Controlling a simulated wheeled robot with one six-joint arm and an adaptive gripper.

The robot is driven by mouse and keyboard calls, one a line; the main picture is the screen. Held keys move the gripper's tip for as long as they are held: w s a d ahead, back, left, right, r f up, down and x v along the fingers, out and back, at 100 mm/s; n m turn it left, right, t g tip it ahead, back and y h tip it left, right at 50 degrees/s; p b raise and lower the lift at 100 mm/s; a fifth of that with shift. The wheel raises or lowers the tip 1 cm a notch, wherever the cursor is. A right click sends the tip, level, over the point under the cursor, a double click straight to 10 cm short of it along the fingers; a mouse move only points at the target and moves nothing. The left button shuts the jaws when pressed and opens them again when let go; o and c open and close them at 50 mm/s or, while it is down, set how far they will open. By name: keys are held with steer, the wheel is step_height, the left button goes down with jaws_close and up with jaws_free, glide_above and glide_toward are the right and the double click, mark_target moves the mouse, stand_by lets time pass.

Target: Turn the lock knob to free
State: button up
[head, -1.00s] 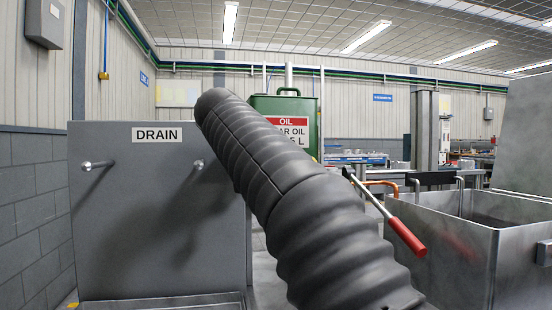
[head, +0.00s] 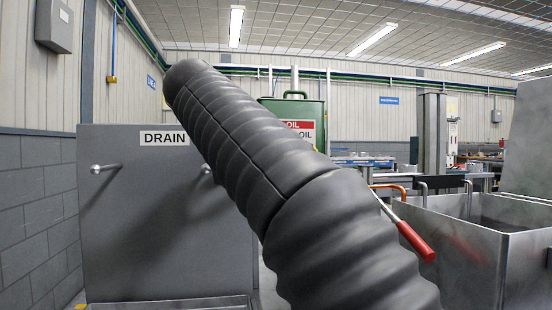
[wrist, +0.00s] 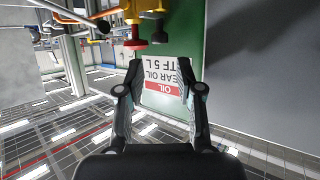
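In the wrist view, which is upside down, my gripper (wrist: 159,70) is open and empty, its two fingers apart in front of the green oil container's label. A small red knob (wrist: 135,44) and a dark round knob (wrist: 159,37) show just beyond the fingertips, under a yellow fitting (wrist: 140,10). I cannot tell for certain which is the lock knob. Neither is between the fingers. In the head view my gripper is not visible; my ribbed black arm sleeve covers the middle.
The green oil container (head: 317,113) stands behind my arm. A grey DRAIN panel (head: 150,220) is at the left. A red-handled lever (head: 416,241) sticks out beside a metal bin (head: 500,265) at the right. An orange pipe (head: 388,186) is behind it.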

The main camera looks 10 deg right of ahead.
steer(key=shift+v, duration=1.9)
